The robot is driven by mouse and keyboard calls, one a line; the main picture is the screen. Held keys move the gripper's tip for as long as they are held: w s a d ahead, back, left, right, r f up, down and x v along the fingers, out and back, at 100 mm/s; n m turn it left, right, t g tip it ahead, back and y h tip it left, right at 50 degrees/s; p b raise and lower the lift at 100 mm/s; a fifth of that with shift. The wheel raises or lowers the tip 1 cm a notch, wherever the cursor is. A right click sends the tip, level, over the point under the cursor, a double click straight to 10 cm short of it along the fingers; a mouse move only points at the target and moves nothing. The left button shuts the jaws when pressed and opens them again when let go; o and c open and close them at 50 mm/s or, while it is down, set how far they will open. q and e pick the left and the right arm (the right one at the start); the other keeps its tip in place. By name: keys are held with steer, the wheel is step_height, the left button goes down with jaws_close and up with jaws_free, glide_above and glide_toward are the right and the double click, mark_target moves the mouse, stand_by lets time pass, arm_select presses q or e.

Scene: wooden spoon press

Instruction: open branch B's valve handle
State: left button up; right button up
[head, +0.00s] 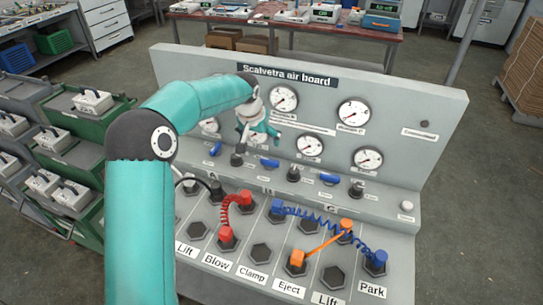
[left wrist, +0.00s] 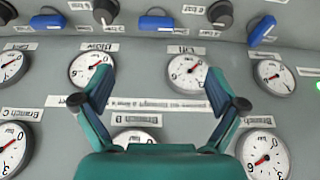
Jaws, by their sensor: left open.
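The air board (head: 440,125) has a row of three blue valve handles. The middle handle (head: 270,162), in line with the B marking on the ledge, appears to be branch B's; it lies crosswise. It also shows at the top of the upside-down left wrist view (left wrist: 157,21). The left handle (head: 215,149) is tilted and the right handle (head: 330,178) lies crosswise. My left gripper (head: 258,130) is open and empty in front of the gauge panel, above the middle handle and apart from it. The Branch B gauge (left wrist: 137,136) shows beyond its fingers. My right gripper is out of view.
Black knobs (head: 237,158) stand beside the handles. Red (head: 226,215), blue (head: 376,262) and orange (head: 297,258) hose plugs sit on the lower deck. A green bin rack (head: 85,130) stands at the left. A bench (head: 400,40) is behind.

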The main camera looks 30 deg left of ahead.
mark_target(270, 160)
arm_select(q)
steer(key=p+x, duration=0.1)
steer(key=x, duration=0.4)
steer(key=p+x, duration=0.1)
steer(key=x, duration=0.3)
steer(key=p+x, duration=0.1)
steer(key=x, duration=0.4)
steer(key=shift+w+d+f+p, duration=0.25)
steer(key=shift+w+p, duration=0.05)
steer(key=shift+w, duration=0.1)
steer(key=shift+c, duration=0.2)
steer(key=c, duration=1.1)
